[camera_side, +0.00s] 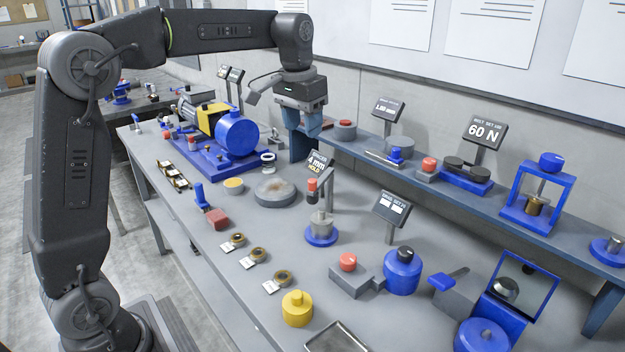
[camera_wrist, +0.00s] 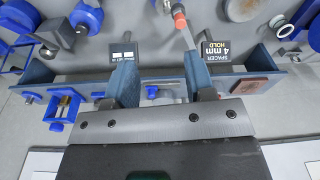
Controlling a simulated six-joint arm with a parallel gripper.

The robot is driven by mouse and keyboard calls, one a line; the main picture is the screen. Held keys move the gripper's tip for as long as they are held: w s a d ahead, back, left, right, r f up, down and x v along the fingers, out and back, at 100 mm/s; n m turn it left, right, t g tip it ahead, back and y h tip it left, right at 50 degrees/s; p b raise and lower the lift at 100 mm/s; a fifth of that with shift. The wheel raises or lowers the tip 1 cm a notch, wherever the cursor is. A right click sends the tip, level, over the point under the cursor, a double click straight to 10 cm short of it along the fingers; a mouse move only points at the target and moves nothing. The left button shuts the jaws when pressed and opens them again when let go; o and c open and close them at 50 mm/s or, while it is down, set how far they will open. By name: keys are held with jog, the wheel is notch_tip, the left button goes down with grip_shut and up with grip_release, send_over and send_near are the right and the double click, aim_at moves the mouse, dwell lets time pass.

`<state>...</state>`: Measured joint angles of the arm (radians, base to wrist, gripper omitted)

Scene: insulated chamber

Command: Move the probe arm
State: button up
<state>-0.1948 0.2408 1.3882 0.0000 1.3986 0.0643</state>
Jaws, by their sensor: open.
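A grey probe arm (camera_side: 326,188) with a red-topped probe (camera_side: 312,184) stands on the bench beside the "SPACER 4 mm HOLD" display (camera_side: 317,163). The probe is over a metal cylinder (camera_side: 321,223) on a blue round base (camera_side: 321,236); I cannot tell whether they touch. In the wrist view the red part (camera_wrist: 179,17) and the grey arm (camera_wrist: 187,36) show at the top, beyond the jaws. My gripper (camera_side: 302,127) is open and empty, well above and behind the probe arm, near the raised back shelf. Its jaws (camera_wrist: 165,88) also show apart in the wrist view.
A blue and yellow motor rig (camera_side: 222,135) stands to the left. A round metal plate (camera_side: 276,193), a red-button box (camera_side: 350,273), a blue pot (camera_side: 403,272) and a yellow weight (camera_side: 297,308) surround the probe stand. The back shelf (camera_side: 455,199) carries several devices and displays.

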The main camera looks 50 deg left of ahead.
jog(key=g, duration=0.1)
send_over(312, 180)
notch_tip(312, 180, down, 3)
jog(key=shift+n, duration=0.3)
notch_tip(312, 180, down, 14)
jog(key=shift+f, duration=0.15)
jog(key=shift+c, duration=0.4)
grip_shut()
